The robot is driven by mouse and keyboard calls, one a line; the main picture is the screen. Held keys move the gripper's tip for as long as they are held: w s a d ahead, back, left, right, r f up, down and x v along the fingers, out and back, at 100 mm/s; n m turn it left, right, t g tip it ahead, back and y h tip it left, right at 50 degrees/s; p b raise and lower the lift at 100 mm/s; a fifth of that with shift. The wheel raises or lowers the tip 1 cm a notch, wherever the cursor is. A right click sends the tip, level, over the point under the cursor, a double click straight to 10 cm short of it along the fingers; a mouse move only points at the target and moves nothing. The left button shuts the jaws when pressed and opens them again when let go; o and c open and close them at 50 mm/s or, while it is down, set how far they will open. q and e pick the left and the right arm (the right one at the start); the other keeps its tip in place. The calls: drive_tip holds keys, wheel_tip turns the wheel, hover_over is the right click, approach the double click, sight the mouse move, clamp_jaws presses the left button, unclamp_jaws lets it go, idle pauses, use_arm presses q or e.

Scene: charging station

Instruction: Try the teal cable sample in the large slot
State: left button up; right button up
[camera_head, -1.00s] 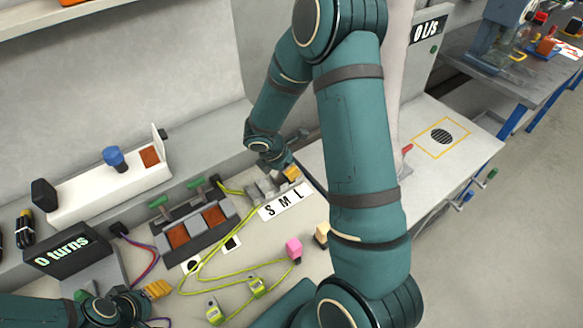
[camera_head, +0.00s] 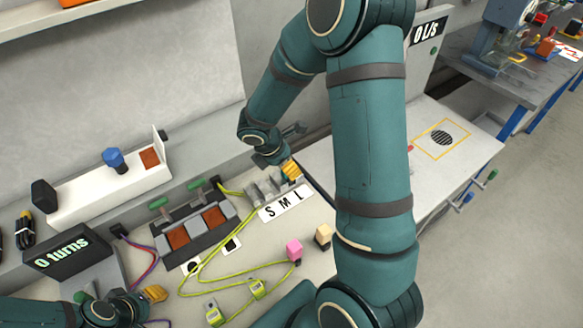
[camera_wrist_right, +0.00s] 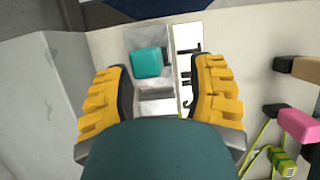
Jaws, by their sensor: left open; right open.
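The teal cable sample (camera_wrist_right: 147,63) sits in the top compartment of the grey slot block (camera_wrist_right: 156,95) in the right wrist view. This compartment appears to be the one at the L end. My right gripper (camera_wrist_right: 163,95) is open, its yellow fingers apart on either side of the block and not touching the sample. In the head view, my right gripper (camera_head: 291,172) is above the L end of the slot block (camera_head: 263,189), and the sample is hidden. The S M L label (camera_head: 285,204) lies along the block. My left gripper (camera_head: 150,294) is open and empty at the lower left.
A pink block (camera_head: 294,250) and a beige block (camera_head: 323,235) stand in front of the label. Yellow-green cables (camera_head: 215,279) loop across the bench. A twin-bay fixture with green handles (camera_head: 158,203) and a "0 turns" display (camera_head: 63,249) are to the left.

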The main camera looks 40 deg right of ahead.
drive_tip(key=shift+s+v, duration=0.2)
drive_tip(key=shift+v, duration=0.8)
drive_tip(key=shift+s+v, duration=0.2)
drive_tip(key=shift+v, duration=0.75)
drive_tip(key=shift+f, duration=0.15)
drive_tip(key=x, duration=0.3)
drive_tip(key=w+x, duration=0.1)
drive_tip(key=x, duration=0.2)
drive_tip(key=w+x, duration=0.1)
drive_tip(key=x, duration=0.2)
drive_tip(key=shift+a, duration=0.25)
